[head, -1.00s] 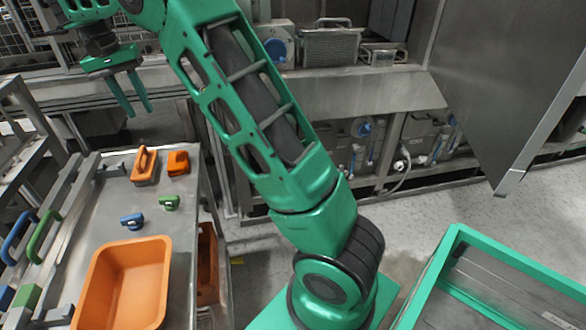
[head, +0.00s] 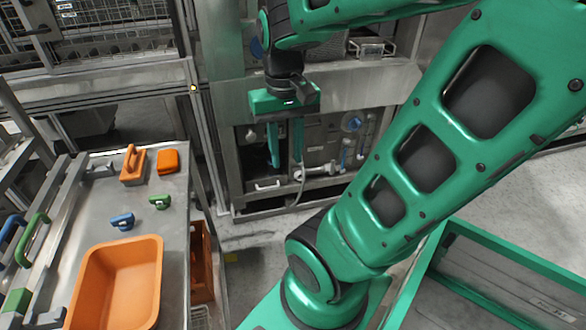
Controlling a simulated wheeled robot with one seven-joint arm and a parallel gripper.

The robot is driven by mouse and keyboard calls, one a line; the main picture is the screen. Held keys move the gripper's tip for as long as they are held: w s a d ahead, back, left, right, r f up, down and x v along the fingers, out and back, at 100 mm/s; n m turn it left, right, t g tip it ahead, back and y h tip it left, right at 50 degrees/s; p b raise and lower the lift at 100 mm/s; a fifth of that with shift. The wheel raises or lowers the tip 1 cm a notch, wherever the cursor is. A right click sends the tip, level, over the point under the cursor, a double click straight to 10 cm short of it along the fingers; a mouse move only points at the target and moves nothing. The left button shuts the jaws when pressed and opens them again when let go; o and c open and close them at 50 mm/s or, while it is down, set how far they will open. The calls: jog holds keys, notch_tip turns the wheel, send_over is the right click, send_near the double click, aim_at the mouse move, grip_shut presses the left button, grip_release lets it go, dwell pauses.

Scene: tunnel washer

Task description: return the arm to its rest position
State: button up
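My arm is green with dark joints and rises from its base at the lower middle of the head view. Its links bend up to the right and back over to the left. My gripper (head: 286,147) hangs from the wrist near the top middle, fingers pointing down. The two green fingers are apart with nothing between them. It is in front of the steel machine (head: 232,120) and right of the steel cart (head: 185,220), clear of both as far as I can see.
The cart carries an orange tub (head: 150,290), an orange-handled brush (head: 132,165), an orange block (head: 168,161), a blue item (head: 122,221) and a green item (head: 159,202). A green-rimmed bin (head: 500,246) stands at the lower right.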

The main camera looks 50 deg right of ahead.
jog(key=s+f, duration=0.1)
jog(key=s, duration=0.1)
jog(key=s+a+f, duration=0.1)
jog(key=s, duration=0.1)
jog(key=shift+a+f, duration=0.1)
jog(key=shift+f, duration=0.05)
jog(key=shift+w, duration=0.15)
